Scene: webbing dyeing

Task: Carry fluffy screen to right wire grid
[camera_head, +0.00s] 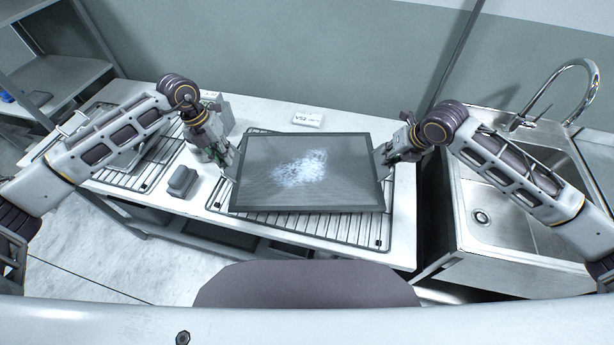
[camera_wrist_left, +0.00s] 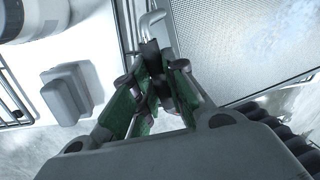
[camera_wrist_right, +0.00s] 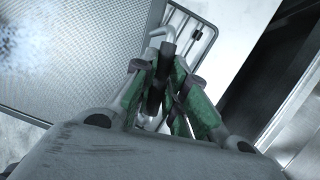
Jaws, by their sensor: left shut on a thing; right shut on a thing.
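The fluffy screen (camera_head: 265,185), a dark-framed grey mesh with a white fluffy patch in its middle, is over the right wire grid (camera_head: 372,232) in the head view. It covers most of that grid; I cannot tell whether it touches it. My left gripper (camera_head: 230,172) is shut on the screen's left side. My right gripper (camera_head: 383,158) is shut on its right side. The screen also shows in the left wrist view (camera_wrist_left: 225,50) and in the right wrist view (camera_wrist_right: 85,60), with a bent handle at each gripper's fingertips.
A left wire grid (camera_head: 128,181) with a framed screen on it lies at the table's left. A grey block (camera_head: 182,182) sits between the grids. A small white label (camera_head: 307,119) stands behind the screen. A steel sink (camera_head: 500,205) with a faucet (camera_head: 590,85) is at the right.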

